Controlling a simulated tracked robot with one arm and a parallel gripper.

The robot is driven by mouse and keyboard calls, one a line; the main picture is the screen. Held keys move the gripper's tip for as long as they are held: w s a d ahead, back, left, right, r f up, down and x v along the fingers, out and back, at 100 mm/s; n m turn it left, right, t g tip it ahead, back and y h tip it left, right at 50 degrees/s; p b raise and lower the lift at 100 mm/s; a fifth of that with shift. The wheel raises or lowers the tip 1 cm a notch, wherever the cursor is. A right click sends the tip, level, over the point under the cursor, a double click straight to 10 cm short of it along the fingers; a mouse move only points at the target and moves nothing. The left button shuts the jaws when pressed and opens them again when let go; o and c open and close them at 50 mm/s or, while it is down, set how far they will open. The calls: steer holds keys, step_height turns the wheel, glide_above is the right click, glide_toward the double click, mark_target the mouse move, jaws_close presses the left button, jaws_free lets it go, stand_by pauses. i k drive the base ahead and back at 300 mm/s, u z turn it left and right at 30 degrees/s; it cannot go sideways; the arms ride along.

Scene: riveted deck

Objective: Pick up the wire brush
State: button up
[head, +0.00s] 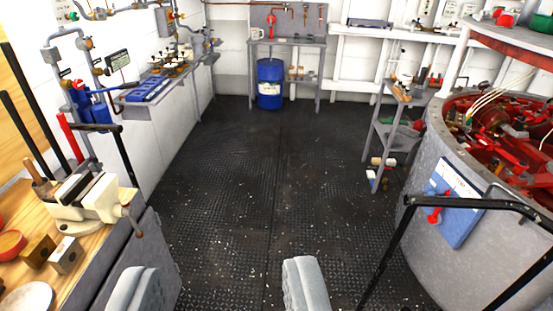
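I cannot make out a wire brush for certain. A wooden-handled item (38,173) stands behind the cream vise (90,196) on the wooden bench at left; its lower part is hidden, so I cannot tell what it is. Small brown items (402,90) on the grey shelf stand at right are too small to name. My gripper (219,268) shows at the bottom edge with its two pale grey fingers wide apart. It is open, with only deck visible between the fingers.
The dark riveted deck (275,180) is clear down the middle. A blue drum (270,84) stands under the far bench. A wall shelf (160,88) runs along the left. A large round grey housing (455,230) with red machinery and a black rail (460,204) blocks the right.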

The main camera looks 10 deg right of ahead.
mark_target(393, 78)
steer(key=z, duration=0.1)
steer(key=i, duration=2.55)
steer(key=z, duration=0.6)
steer(key=i, duration=1.3)
steer(key=z, duration=0.45)
steer(key=i, duration=0.7)
steer(key=z, duration=0.2)
